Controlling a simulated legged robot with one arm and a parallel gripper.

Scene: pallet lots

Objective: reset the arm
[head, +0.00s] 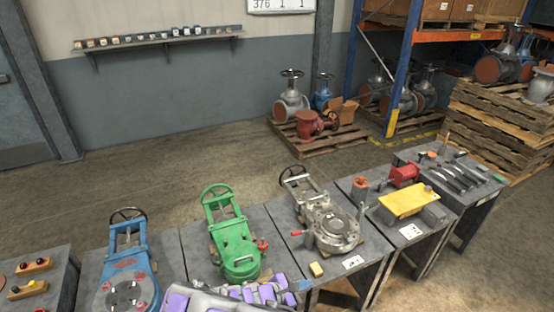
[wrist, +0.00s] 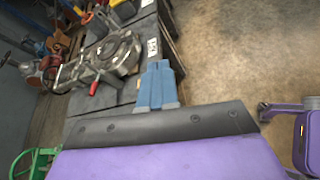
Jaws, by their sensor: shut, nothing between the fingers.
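My purple and grey arm lies folded low across the bottom of the head view, in front of the tables. My gripper (wrist: 160,68) shows in the wrist view as two blue fingers pressed together, shut and with nothing between them. Its blue tips also show in the head view (head: 304,285), near the front edge of the table with the silver valve. The silver valve (head: 335,230) lies on that table, beyond the gripper; it also shows in the wrist view (wrist: 112,58). The gripper appears apart from it.
A green valve (head: 235,245) and a blue valve (head: 127,283) lie on tables to the left. A small yellow block (head: 316,269) sits near a table edge. Pallets (head: 318,145) stand behind.

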